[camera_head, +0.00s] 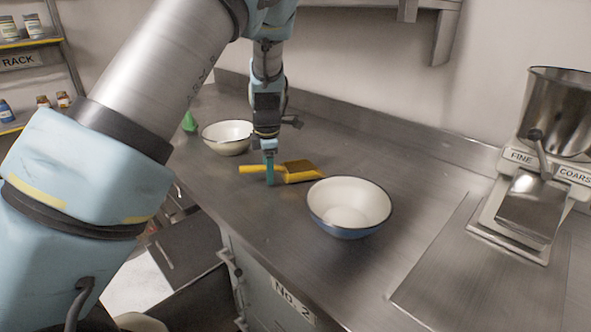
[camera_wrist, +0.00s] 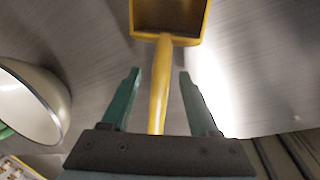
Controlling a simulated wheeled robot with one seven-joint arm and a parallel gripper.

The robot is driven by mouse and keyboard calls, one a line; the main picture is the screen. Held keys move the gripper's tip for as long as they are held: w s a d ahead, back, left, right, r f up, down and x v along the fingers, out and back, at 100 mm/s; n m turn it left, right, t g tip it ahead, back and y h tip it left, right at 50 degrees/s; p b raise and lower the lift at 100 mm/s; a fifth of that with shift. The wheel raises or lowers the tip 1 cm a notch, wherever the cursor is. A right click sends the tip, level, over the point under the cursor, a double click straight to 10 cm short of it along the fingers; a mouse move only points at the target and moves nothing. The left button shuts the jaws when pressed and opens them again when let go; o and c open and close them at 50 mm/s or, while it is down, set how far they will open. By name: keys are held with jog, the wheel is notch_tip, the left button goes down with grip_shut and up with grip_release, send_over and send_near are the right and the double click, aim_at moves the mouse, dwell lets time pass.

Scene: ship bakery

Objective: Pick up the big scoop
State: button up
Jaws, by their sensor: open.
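The big scoop (camera_head: 300,171) is yellow and lies on the steel counter, its handle pointing left in the head view. In the wrist view its pan is at the top, and its yellow handle (camera_wrist: 159,85) runs down between my fingers. My gripper (camera_head: 269,180) points down at the handle. In the wrist view my gripper (camera_wrist: 158,85) is open, with one teal finger on each side of the handle and a gap on both sides. The handle's end is hidden behind the gripper body in the wrist view.
A blue-rimmed bowl (camera_head: 349,206) stands just right of the scoop. A white bowl (camera_head: 228,137) and a green object (camera_head: 190,122) stand behind left. A grinder (camera_head: 535,160) stands at the right. The steel counter (camera_head: 290,245) is clear in front.

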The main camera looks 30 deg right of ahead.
grip_shut()
dwell(0.4)
dwell(1.0)
